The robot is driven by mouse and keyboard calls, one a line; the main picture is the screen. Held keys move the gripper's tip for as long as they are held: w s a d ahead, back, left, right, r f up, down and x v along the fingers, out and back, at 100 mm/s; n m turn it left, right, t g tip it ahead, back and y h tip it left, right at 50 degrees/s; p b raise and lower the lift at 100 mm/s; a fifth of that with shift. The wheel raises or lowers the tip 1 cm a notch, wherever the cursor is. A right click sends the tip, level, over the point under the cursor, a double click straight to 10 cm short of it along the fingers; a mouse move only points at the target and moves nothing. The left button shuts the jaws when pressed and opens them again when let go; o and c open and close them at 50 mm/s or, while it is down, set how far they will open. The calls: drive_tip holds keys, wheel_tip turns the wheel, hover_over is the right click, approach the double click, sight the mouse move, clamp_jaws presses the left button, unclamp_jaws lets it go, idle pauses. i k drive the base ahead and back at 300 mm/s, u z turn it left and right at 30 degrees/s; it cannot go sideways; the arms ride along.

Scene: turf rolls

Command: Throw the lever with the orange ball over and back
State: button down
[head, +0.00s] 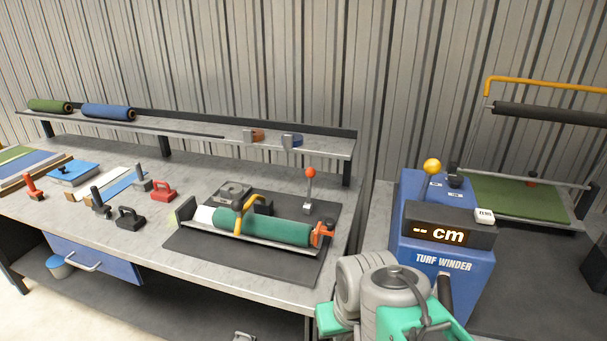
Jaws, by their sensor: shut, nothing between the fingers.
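A lever with a yellow-orange ball (432,165) stands on top of the blue turf winder (420,185) at the right. A second lever with a red-orange ball (310,172) stands nearly upright at the back right of the workbench, on a grey base. Grey and green links of my arm show at the bottom centre, in front of the winder. I cannot make out my gripper's fingers in this view.
The winder's display (440,230) reads "-- cm". A green turf roll (265,226) lies in a tray on a dark mat. Several hand tools (130,217) lie on the bench. Behind the winder is a green turf bed (510,197) under a dark roller (550,114).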

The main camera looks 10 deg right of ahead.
sight(310, 172)
drive_tip(key=u, duration=0.5)
drive_tip(key=k, duration=1.15)
drive_tip(key=u, duration=0.75)
drive_tip(key=i, duration=1.8)
drive_tip(key=z, duration=0.9)
drive_tip(key=i, duration=0.65)
drive_tip(key=z, duration=1.15)
drive_tip(key=i, duration=0.2)
drive_tip(key=z, duration=0.15)
